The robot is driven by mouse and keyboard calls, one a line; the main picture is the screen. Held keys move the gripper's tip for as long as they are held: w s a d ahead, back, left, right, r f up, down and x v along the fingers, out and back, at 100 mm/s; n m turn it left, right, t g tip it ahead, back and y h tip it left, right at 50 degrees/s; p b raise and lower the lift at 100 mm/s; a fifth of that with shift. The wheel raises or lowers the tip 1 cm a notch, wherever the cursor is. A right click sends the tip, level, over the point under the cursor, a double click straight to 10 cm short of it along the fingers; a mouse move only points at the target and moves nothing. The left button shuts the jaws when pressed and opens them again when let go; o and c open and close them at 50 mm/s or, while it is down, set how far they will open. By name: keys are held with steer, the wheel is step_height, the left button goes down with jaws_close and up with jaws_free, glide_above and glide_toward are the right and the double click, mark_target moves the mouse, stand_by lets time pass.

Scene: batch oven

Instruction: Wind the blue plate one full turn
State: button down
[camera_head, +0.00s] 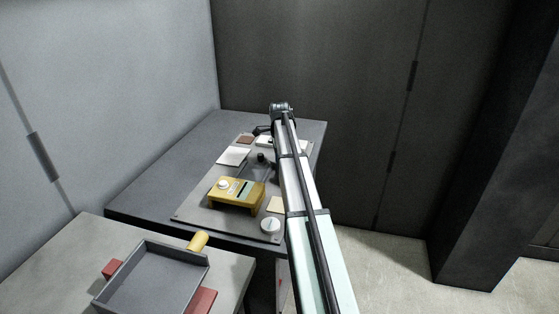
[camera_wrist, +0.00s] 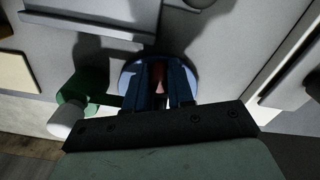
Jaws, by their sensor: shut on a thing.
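The blue plate (camera_wrist: 128,75) is a round disc with a pale blue rim in the wrist view, largely covered by my fingers. My gripper (camera_wrist: 160,70) is over its middle, with both dark fingers close together. It is shut on a narrow part at the plate's centre, of which only a reddish sliver shows between the fingers. How far the plate is turned cannot be told. In the head view my gripper (camera_head: 264,130) is at the far part of the grey board, and my arm hides the plate.
A green part (camera_wrist: 90,84) with a white knob (camera_wrist: 64,121) is close left of my fingers. The grey board (camera_head: 196,212) also bears a yellow box (camera_head: 236,199), a white dial (camera_head: 270,226) and flat pads. A grey tray (camera_head: 152,282) stands on the nearer table.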

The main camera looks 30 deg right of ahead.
steer(key=shift+w+d+m, duration=0.2)
steer(key=shift+w+m, duration=0.05)
steer(key=shift+m, duration=0.85)
steer(key=c, duration=1)
jaws_free()
step_height(320, 180, up, 14)
steer(key=shift+f, duration=0.1)
